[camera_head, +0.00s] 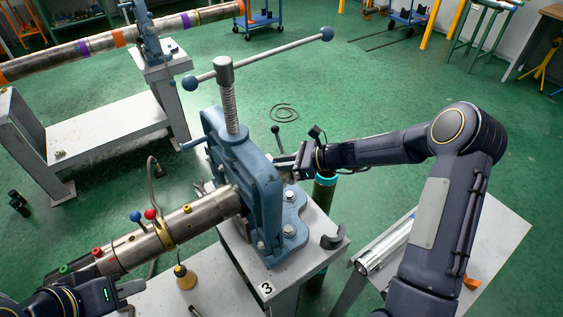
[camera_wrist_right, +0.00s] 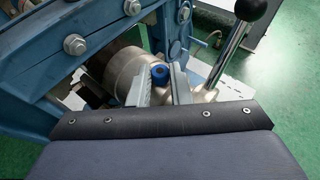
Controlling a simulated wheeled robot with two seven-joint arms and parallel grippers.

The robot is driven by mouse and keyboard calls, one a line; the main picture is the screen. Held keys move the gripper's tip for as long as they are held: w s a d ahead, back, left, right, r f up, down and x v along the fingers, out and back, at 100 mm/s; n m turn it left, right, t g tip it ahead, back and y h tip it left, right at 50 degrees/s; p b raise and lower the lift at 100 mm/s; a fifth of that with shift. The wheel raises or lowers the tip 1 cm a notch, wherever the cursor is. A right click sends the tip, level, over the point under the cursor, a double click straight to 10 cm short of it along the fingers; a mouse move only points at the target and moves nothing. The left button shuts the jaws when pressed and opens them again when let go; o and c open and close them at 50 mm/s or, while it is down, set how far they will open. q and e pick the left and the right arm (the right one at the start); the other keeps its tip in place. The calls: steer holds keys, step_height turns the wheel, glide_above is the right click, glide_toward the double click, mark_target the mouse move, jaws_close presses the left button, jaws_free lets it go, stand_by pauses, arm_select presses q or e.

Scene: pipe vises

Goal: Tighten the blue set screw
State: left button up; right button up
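In the right wrist view a blue set screw (camera_wrist_right: 160,74) with a dark socket sits at the steel pipe's side. My right gripper (camera_wrist_right: 162,80) has its two fingers apart, one on each side of the screw; contact is unclear. In the head view my right gripper (camera_head: 290,160) is just right of the blue vise (camera_head: 262,190), and the screw there is hidden. The pipe (camera_head: 207,212) runs left from the vise; a blue ball-topped part (camera_head: 135,216) and a red one (camera_head: 150,213) stand on it. My left gripper (camera_head: 125,291) is beside the pipe's near end, its opening unclear.
A lever with a black knob (camera_wrist_right: 250,10) rises close to my right gripper; its knob also shows in the head view (camera_head: 275,129). A brass-coloured bell-shaped item (camera_head: 186,278) stands on the bench below the pipe. Another vise (camera_head: 150,45) with a banded pipe stands behind.

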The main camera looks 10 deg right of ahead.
jaws_close()
steer(key=b, duration=0.2)
steer(key=m+t+h+b, duration=0.1)
steer(key=b, duration=0.1)
steer(key=shift+s+a+f+m+t, duration=0.1)
steer(key=shift+f+m+t, duration=0.15)
steer(key=shift+m+t, duration=0.05)
steer(key=shift+r+m+t+b, duration=0.2)
steer(key=shift+m+t+b, duration=0.1)
steer(key=shift+b, duration=0.4)
steer(key=shift+r, duration=0.1)
steer(key=o, duration=0.6)
jaws_free()
steer(key=v, duration=0.7)
steer(key=shift+s+d+r, duration=0.2)
steer(key=shift+s+r, duration=0.05)
steer(key=shift+s, duration=0.05)
